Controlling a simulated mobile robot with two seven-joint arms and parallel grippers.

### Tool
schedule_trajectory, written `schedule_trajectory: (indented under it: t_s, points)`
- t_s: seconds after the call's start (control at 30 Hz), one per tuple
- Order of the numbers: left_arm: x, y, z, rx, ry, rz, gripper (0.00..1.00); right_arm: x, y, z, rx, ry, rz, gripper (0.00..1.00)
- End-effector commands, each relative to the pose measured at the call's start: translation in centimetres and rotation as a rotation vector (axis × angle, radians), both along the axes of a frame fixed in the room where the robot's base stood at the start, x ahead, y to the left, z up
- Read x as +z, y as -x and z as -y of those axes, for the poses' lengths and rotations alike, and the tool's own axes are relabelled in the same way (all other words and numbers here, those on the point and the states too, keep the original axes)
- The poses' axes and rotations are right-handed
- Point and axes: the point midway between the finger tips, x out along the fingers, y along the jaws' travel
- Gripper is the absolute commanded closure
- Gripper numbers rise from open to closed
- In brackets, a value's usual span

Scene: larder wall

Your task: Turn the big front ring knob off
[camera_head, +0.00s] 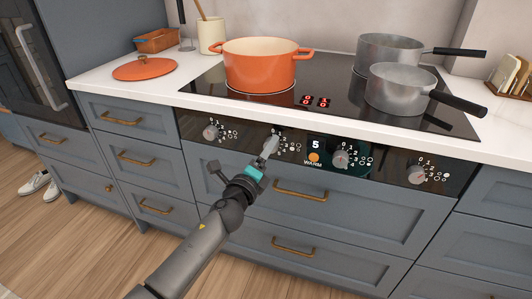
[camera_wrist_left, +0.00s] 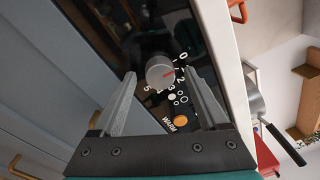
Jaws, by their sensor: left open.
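My left gripper (camera_head: 268,148) is open in front of the second knob from the left on the stove's black control panel (camera_head: 245,138). In the left wrist view this grey round knob (camera_wrist_left: 160,72) lies between the tips of my open fingers, one on each side. I cannot tell whether they touch it. A red mark on the knob points to the low numbers, around 1, apart from the 0. The panel's other knobs are at the far left (camera_head: 211,132), right of the display (camera_head: 341,158) and far right (camera_head: 417,174). My right gripper is out of view.
A display showing 5 and a lit orange WARM lamp (camera_head: 314,158) sit right of the gripper. Above, an orange pot (camera_head: 260,66) and two grey saucepans (camera_head: 402,88) stand on the black hob, which shows red digits. Drawers with brass handles (camera_head: 300,190) lie below the panel.

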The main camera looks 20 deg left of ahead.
Motion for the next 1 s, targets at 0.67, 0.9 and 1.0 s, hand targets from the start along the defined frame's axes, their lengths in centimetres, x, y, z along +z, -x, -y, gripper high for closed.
schedule_trajectory:
  t_s: [0.67,0.9,1.0]
  points:
    - [-0.3,8.0,-0.7,0.0,0.0,-0.002,0.23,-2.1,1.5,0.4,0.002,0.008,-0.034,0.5]
    - [-0.5,11.8,-1.0,0.001,0.002,-0.003,0.23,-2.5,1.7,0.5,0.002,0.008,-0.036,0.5]
    - [-0.5,13.1,-1.2,0.001,0.001,-0.002,0.23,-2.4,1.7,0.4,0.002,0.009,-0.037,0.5]
